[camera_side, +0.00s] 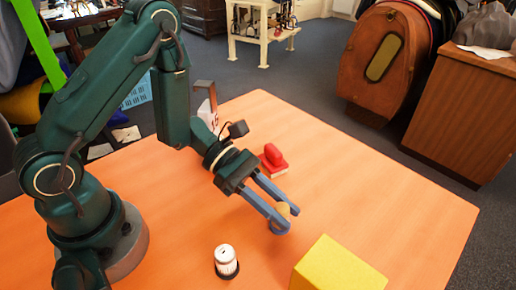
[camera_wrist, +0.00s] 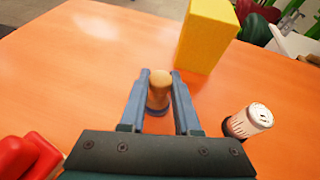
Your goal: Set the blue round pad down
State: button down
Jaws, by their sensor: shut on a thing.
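My gripper (camera_side: 281,216) is shut on a round piece with a tan knob (camera_side: 284,209), out over the orange table. In the wrist view the tan knob (camera_wrist: 159,79) stands between the two blue-grey fingertips, with a darker, perhaps bluish, lower part (camera_wrist: 157,104) under it. This seems to be the blue round pad; its underside is hidden, and I cannot tell whether it touches the table.
A yellow block (camera_side: 337,268) stands at the front right of my gripper. A white, dark-based canister (camera_side: 226,260) stands to its front left. The orange table (camera_side: 390,190) is clear to the right.

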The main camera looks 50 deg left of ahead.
jog(key=shift+f, duration=0.1)
jog(key=c, duration=0.6)
grip_release()
